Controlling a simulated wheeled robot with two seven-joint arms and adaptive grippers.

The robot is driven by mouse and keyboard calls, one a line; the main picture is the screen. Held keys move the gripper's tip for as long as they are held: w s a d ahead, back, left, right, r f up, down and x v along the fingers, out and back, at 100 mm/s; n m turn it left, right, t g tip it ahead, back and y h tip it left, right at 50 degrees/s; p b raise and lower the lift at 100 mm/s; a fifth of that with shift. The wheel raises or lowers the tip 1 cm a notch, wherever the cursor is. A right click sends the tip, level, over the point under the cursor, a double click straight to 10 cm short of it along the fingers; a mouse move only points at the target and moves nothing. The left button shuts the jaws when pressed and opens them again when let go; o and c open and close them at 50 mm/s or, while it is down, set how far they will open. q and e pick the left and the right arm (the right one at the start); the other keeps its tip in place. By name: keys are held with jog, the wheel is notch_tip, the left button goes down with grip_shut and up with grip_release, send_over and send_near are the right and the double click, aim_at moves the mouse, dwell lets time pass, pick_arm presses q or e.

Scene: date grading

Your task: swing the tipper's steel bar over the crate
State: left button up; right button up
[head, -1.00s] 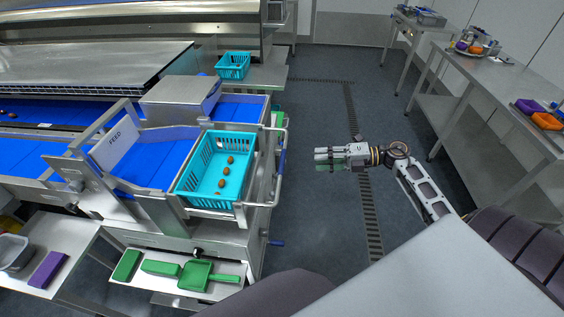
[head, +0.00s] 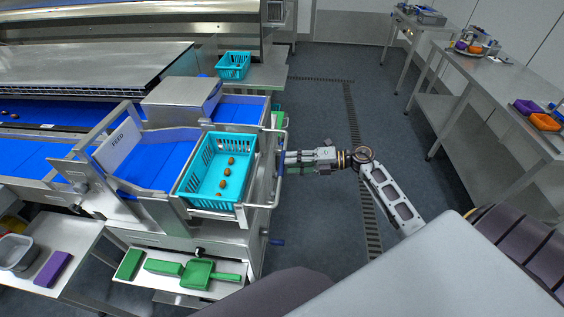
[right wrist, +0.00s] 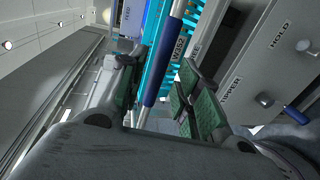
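The teal crate (head: 187,187) sits in the tipper's cradle with several brown dates in it. In the right wrist view the bar's blue sleeve (right wrist: 159,65) runs between my fingers. My right gripper (head: 284,163) is at the bar, coming from the right. Its green-padded fingers (right wrist: 160,92) are apart on either side of the sleeve, with gaps showing. The gripper hides part of the sleeve in the head view. My left gripper is not in view.
The blue feed belt (head: 150,160) lies left of the crate. A shelf (head: 225,268) with green tools is below. A panel (right wrist: 265,60) with knobs and TIPPER and HOLD labels is beside the bar. Open floor lies to the right, then steel tables (head: 480,85).

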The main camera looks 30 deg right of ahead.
aim_at(282, 162)
jog(key=shift+p+x, duration=0.35)
jog(key=shift+x, duration=1.8)
grip_shut()
